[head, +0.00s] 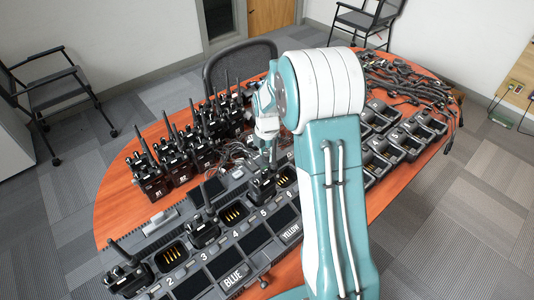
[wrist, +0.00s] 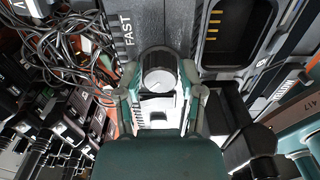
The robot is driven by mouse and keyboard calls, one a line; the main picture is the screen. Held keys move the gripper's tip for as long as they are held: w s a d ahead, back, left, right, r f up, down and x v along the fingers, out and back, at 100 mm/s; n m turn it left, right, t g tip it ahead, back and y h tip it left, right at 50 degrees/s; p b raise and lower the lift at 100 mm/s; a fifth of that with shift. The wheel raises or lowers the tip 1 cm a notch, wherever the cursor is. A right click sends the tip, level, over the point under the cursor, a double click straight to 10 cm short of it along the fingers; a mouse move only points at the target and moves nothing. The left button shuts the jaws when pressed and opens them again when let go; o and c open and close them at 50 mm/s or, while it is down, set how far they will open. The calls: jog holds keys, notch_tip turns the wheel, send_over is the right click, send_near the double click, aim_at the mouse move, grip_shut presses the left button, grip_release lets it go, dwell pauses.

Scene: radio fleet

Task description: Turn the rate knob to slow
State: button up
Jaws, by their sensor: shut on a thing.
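The rate knob (wrist: 158,69) is a round silver-grey dial on the dark charger panel, in the upper middle of the wrist view. My gripper (wrist: 157,80) is shut on it, one finger on its left side and one on its right. The white word FAST (wrist: 128,35) stands beside a row of white marks, above and left of the knob. No SLOW label can be read, and I cannot tell where the knob points. In the head view my gripper (head: 267,140) reaches down to the back of the long charger; the knob is hidden there.
The long charger (head: 245,225) has numbered bays, BLUE and YELLOW labels and several radios standing in it. Upright radios (head: 172,160) stand close behind, left of my gripper. Empty chargers (head: 405,135) and tangled cables (head: 410,80) fill the table's right side. Bare wood (head: 115,205) shows at left.

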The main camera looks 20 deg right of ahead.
aim_at(267, 153)
jog(key=shift+f, duration=0.1)
jog(key=o, duration=1.2)
jog(key=shift+c, duration=0.2)
notch_tip(267, 153, up, 12)
jog(key=shift+w, duration=0.15)
